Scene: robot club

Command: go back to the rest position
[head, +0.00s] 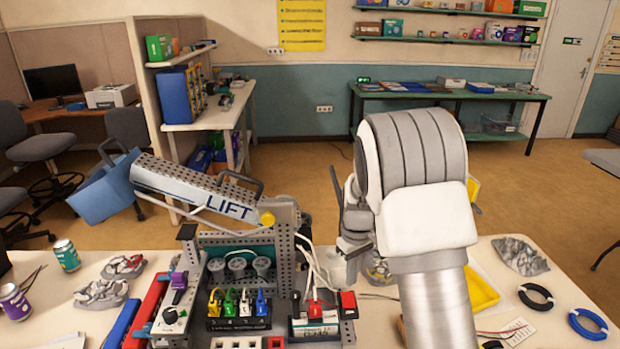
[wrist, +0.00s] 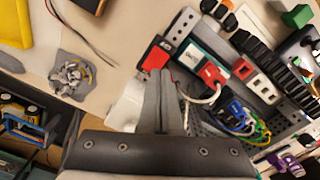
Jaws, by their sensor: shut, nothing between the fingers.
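My gripper (wrist: 163,100) shows in the wrist view with its two fingers together and nothing between them. In the head view the red switch (head: 348,303) sits at the rig's right end, left of my arm. The rig's lift arm (head: 205,192), marked LIFT, is raised, with a blue bin (head: 103,187) at its left end.
The table (head: 240,335) carries a yellow tray (head: 482,292), a black cable coil (head: 536,297), a blue coil (head: 588,324), crumpled grey pieces (head: 520,256) and two cans at left. A row of colored plugs (head: 238,303) stands on the rig. Open floor lies behind the table.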

